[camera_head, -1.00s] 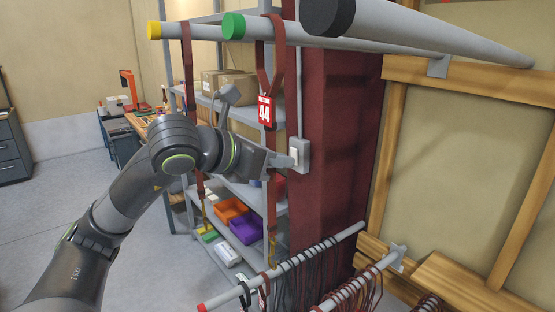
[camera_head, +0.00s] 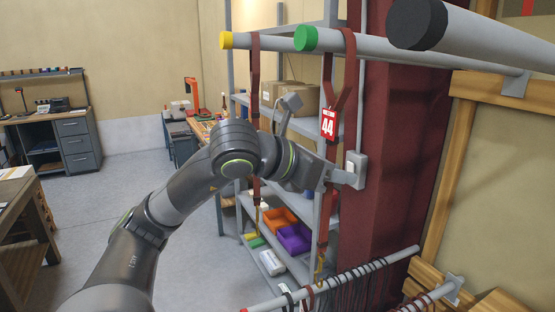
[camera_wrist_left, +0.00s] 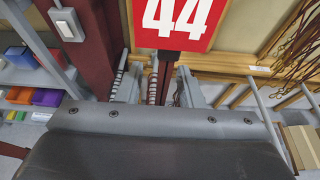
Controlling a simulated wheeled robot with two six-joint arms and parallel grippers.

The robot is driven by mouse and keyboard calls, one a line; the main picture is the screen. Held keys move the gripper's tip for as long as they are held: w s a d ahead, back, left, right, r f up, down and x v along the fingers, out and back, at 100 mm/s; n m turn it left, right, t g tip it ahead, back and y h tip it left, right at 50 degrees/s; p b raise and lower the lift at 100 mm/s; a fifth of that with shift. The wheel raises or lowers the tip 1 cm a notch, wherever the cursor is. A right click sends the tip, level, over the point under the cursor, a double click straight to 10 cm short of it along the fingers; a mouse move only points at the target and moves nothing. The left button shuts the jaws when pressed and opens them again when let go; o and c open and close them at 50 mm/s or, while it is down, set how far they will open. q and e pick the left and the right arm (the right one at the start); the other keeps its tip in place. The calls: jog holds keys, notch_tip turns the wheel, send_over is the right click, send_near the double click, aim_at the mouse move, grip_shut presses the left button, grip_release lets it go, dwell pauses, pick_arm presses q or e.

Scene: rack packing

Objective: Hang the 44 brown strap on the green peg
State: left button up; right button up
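The brown strap with the red 44 tag (camera_head: 328,124) hangs looped over the pole with the green end, the green peg (camera_head: 306,39). Its two upper strands meet near the tag, and its lower part hangs down past my gripper. My left gripper (camera_head: 337,177) is at the strap just below the tag. In the left wrist view the 44 tag (camera_wrist_left: 178,22) is close at the top, and the strap runs down between the fingers of the left gripper (camera_wrist_left: 157,88), which stand apart. My right gripper is not in view.
Another brown strap (camera_head: 255,75) hangs on the yellow-ended peg (camera_head: 227,40) to the left. A black-ended pole (camera_head: 418,24) is at upper right. Behind stand a grey shelf with bins (camera_head: 295,237) and a dark red column (camera_head: 393,150). Lower rails (camera_head: 340,280) hold several dark straps.

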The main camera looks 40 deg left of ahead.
pick_arm(q)
jog(key=b+v, duration=1.4)
jog(key=v, duration=0.2)
jog(key=shift+s, duration=0.3)
jog(key=shift+w, duration=0.1)
dwell(0.3)
